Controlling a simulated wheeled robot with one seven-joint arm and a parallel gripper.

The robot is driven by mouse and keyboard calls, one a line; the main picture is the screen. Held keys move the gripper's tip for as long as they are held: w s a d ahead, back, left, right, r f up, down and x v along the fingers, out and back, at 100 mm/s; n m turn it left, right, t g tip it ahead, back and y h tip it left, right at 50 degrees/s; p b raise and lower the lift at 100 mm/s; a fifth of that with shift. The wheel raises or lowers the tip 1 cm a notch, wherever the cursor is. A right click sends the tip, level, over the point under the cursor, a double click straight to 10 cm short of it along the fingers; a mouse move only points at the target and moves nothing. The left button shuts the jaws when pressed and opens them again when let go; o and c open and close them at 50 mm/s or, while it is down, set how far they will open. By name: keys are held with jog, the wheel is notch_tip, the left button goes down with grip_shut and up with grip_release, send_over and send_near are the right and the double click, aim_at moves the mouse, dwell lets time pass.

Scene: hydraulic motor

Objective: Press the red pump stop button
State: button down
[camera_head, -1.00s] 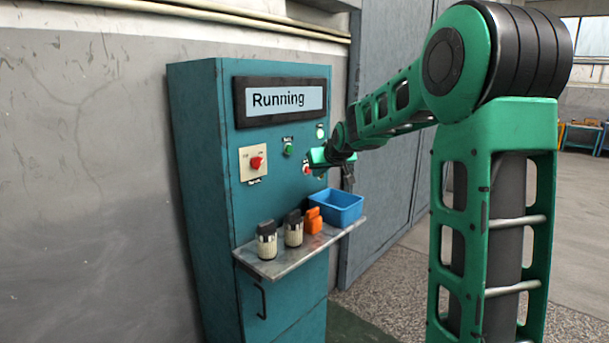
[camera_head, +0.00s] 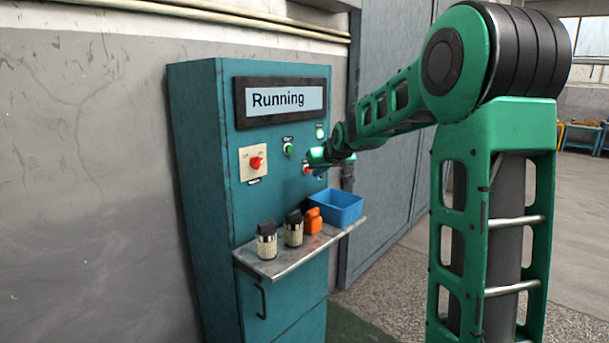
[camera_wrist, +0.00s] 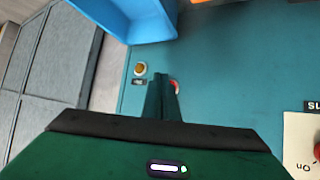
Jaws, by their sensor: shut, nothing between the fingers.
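The red button (camera_head: 307,170) sits low on the right side of the teal cabinet's front, in the head view. In the wrist view the button (camera_wrist: 175,87) shows only as a red edge beside my fingertips, which hide the rest of it. My gripper (camera_wrist: 163,77) is shut and empty, its fingers pointing at the panel close to the button. In the head view my gripper (camera_head: 312,157) is at the panel just above the button. I cannot tell whether it touches. The display (camera_head: 279,101) reads "Running".
A green button (camera_head: 289,148) and a red rotary switch (camera_head: 256,163) are on the same panel. A yellow button (camera_wrist: 140,69) is near my fingers. Below, a shelf (camera_head: 272,268) holds a blue bin (camera_head: 337,207), two jars (camera_head: 267,241) and an orange container (camera_head: 313,221).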

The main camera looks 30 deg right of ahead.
jog(key=shift+w, duration=0.15)
jog(key=shift+w+a, duration=0.1)
jog(key=shift+w, duration=0.2)
jog(key=shift+w+a, duration=0.15)
jog(key=shift+w, duration=0.2)
dwell(0.6)
jog(key=shift+s, duration=0.2)
jog(key=shift+s+d, duration=0.3)
jog(key=shift+s, duration=0.3)
dwell(0.3)
jog(key=s, duration=0.1)
jog(key=s+d, duration=0.1)
jog(key=s, duration=0.2)
jog(key=shift+s+d, duration=0.35)
dwell(0.7)
